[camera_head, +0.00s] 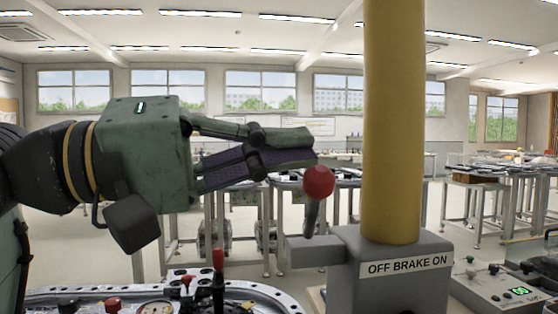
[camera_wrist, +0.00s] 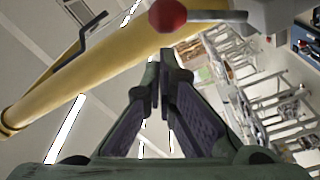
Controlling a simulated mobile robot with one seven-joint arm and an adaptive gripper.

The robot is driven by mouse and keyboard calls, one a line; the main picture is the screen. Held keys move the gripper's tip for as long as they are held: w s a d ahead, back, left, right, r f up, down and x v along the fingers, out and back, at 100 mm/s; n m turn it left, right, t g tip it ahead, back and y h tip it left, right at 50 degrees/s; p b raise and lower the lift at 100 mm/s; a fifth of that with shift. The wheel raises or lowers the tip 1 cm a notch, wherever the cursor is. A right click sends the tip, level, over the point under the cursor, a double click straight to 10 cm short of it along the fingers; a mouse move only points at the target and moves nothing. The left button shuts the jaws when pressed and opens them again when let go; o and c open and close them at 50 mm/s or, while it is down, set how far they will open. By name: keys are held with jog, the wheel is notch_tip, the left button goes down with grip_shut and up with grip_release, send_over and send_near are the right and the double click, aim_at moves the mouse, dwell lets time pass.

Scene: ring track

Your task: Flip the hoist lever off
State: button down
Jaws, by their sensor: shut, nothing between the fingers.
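The lever has a red ball knob (camera_head: 318,182) on a dark grey stem (camera_head: 311,218). It rises from a side arm of the grey brake box (camera_head: 347,268) and stands nearly upright, leaning slightly right. In the wrist view, the knob (camera_wrist: 167,15) shows beyond the closed fingertips (camera_wrist: 158,75).
A thick yellow post (camera_head: 392,120) rises from the box, right of my fingertips. Below my arm is a round metal track (camera_head: 60,297) with a red-tipped stick (camera_head: 218,258). A control panel (camera_head: 500,290) sits at the lower right. Tables stand behind.

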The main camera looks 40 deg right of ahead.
jog(key=shift+s+a+m, duration=0.4)
jog(key=shift+s+m, duration=0.1)
jog(key=shift+s, duration=0.2)
jog(key=shift+b, duration=0.3)
